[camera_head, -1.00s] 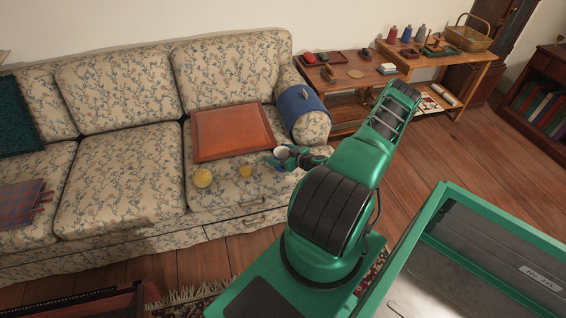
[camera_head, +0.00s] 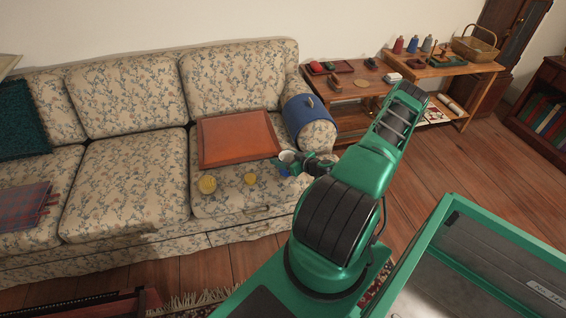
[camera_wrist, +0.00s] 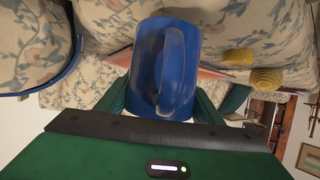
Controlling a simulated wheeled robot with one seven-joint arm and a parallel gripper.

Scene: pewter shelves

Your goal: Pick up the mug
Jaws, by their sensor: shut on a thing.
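The mug (camera_wrist: 150,65) is blue, with its handle facing the camera in the wrist view. It sits between the green fingers of my gripper (camera_wrist: 155,100), which is shut on it. In the head view the mug (camera_head: 287,157) shows small, with a pale inside, at the end of my gripper (camera_head: 284,164). It is over the right seat of the sofa, near the front right corner of an orange-brown board. I cannot tell from the head view how far it is above the cushion.
A blue cover (camera_head: 307,113) lies over the sofa arm. A wooden side table (camera_head: 350,85) with small items stands at the right.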

